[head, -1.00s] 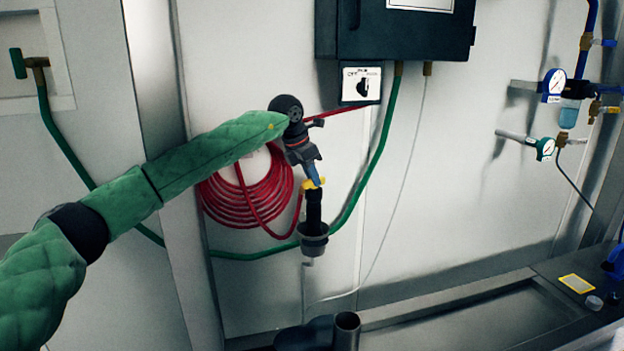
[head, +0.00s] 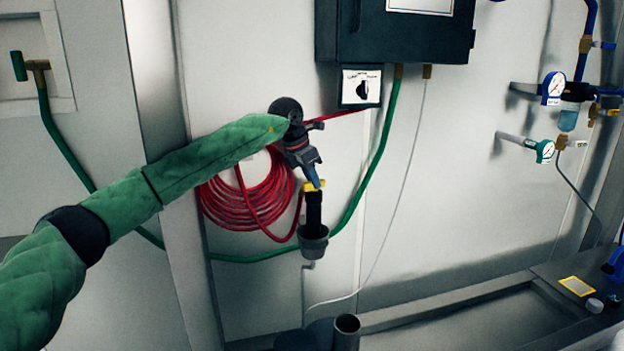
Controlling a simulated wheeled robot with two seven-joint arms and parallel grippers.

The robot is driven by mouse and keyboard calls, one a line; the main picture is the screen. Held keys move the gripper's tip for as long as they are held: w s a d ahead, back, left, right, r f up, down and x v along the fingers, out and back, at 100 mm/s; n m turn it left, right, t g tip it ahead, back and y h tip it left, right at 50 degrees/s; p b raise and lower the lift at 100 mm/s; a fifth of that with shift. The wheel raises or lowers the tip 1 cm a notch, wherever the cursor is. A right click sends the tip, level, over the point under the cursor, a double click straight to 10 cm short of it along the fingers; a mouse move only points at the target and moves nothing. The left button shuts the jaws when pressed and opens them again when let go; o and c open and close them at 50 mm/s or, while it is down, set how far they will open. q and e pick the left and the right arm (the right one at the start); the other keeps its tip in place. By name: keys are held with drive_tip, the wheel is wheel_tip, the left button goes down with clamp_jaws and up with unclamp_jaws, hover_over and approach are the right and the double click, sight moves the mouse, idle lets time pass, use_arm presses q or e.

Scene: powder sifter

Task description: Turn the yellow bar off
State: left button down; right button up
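A small yellow bar (head: 307,187) sits at the top of a black vertical pipe (head: 313,209) with a grey cup-shaped end, in front of the wall. My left gripper (head: 316,182) points down at the bar from above, its blue-grey fingers at or just over it. The fingers overlap the middle of the bar in this view, so I cannot tell whether they touch it or how far apart they are. My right gripper is not in view.
A coiled red hose (head: 255,200) hangs behind my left arm. A green hose (head: 378,160) runs down from the dark box (head: 405,35), past a switch plate (head: 361,87). Gauges (head: 553,88) stand at the right, above a metal trough (head: 490,320).

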use_arm(q)
drive_tip(key=c, duration=1.4)
unclamp_jaws()
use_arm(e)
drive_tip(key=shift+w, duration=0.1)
